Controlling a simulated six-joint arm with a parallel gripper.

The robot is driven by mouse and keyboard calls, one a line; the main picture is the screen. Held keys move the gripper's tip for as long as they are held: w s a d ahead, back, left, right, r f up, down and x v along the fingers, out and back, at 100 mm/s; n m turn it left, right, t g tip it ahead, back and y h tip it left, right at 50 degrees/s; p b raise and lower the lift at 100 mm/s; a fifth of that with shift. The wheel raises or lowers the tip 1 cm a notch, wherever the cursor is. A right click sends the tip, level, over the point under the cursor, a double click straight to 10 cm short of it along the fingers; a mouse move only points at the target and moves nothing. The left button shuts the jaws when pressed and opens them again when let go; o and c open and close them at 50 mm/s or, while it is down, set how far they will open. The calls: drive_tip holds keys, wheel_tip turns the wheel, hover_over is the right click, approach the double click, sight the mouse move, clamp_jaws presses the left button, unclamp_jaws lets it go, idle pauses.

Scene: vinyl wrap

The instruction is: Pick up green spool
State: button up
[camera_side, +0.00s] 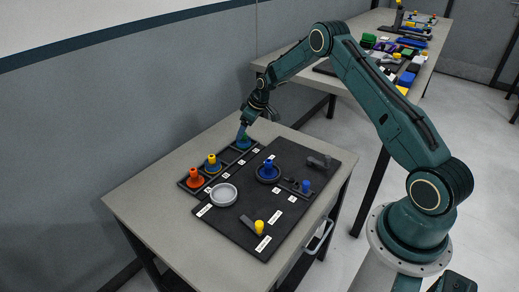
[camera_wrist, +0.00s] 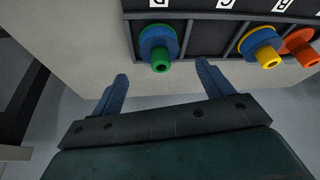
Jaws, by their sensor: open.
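The green spool (camera_wrist: 160,62), a green peg end with a blue disc around it, sits in a slot of the dark rack (camera_wrist: 195,45). In the side view the green spool (camera_side: 245,141) is partly hidden by my gripper (camera_side: 242,131), which is at the rack's far end. In the wrist view my gripper (camera_wrist: 162,75) has its two blue fingers wide apart, with nothing between them. The green spool lies just ahead of the gap, roughly centred.
A yellow spool (camera_side: 213,161) and an orange spool (camera_side: 195,176) share the rack. A blue spool (camera_side: 268,169), a grey dish (camera_side: 223,195), a small blue knob (camera_side: 305,186) and a yellow knob (camera_side: 259,227) stand on the black mat (camera_side: 240,222).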

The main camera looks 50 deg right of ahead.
drive_tip(key=shift+x, duration=1.9)
drive_tip(key=c, duration=1.1)
drive_tip(key=shift+o, duration=0.2)
drive_tip(key=shift+r, duration=0.2)
wheel_tip(320, 180, up, 20)
drive_tip(key=shift+f, duration=0.15)
